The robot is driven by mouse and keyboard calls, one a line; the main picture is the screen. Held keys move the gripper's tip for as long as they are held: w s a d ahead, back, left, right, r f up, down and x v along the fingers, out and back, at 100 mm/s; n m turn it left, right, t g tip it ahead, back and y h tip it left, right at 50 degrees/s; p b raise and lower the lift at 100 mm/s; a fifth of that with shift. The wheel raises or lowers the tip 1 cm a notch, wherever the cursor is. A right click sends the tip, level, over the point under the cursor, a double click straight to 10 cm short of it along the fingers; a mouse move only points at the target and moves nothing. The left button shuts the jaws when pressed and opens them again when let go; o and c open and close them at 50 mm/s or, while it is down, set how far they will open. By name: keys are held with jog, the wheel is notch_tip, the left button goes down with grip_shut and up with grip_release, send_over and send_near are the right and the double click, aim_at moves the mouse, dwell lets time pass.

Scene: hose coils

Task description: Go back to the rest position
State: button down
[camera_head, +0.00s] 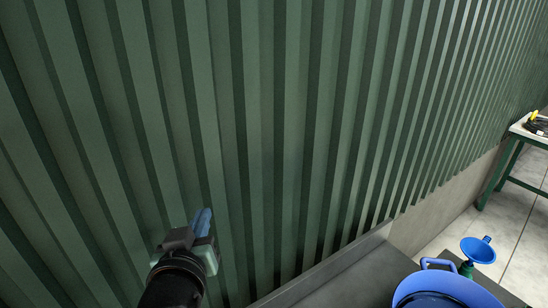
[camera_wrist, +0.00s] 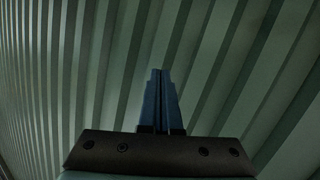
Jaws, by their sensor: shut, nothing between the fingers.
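My gripper (camera_head: 202,222) shows at the lower left of the head view, at the end of my black arm. Its blue fingers point up, in front of a green corrugated wall (camera_head: 260,120). In the wrist view my gripper (camera_wrist: 160,75) has its two blue fingers together, with nothing between them. The same ribbed wall (camera_wrist: 230,60) fills the view behind the fingers. How far the fingertips are from the wall, I cannot tell.
A dark grey surface (camera_head: 350,275) lies at the bottom, with a blue bucket (camera_head: 445,288) and a blue funnel (camera_head: 478,249) at the lower right. A green-legged table (camera_head: 510,165) with a dark coil (camera_head: 537,124) stands at the right edge. Tiled floor (camera_head: 525,225) shows there.

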jog(key=s+d+r+m+t+b, duration=0.1)
jog(key=s+d+r+t, duration=0.2)
jog(key=r, duration=0.6)
jog(key=s+d+r+t+b, duration=0.1)
jog(key=s+d+r+t, duration=0.2)
jog(key=r, duration=0.5)
jog(key=s+d+r+m+t+b, duration=0.1)
jog(key=s+d+r+t+b, duration=0.1)
jog(key=r, duration=0.7)
jog(key=s+d+t, duration=0.1)
jog(key=d, duration=0.1)
jog(key=shift+d+r+m+t+h, duration=0.3)
jog(key=shift+d+h, duration=0.05)
jog(key=shift+h, duration=0.05)
jog(key=c, duration=1.3)
grip_release()
jog(key=s+r, duration=0.1)
jog(key=s+d+r+t, duration=0.1)
jog(key=s+r, duration=0.1)
jog(key=s+r+t, duration=0.1)
jog(key=s, duration=0.1)
jog(key=shift+s+d+r+b, duration=0.25)
jog(key=shift+d+r+b, duration=0.05)
jog(key=shift+d+r, duration=0.1)
jog(key=shift+c, duration=0.2)
jog(key=shift+o, duration=1.3)
jog(key=shift+s, duration=0.15)
jog(key=shift+o, duration=1.4)
jog(key=shift+a, duration=0.2)
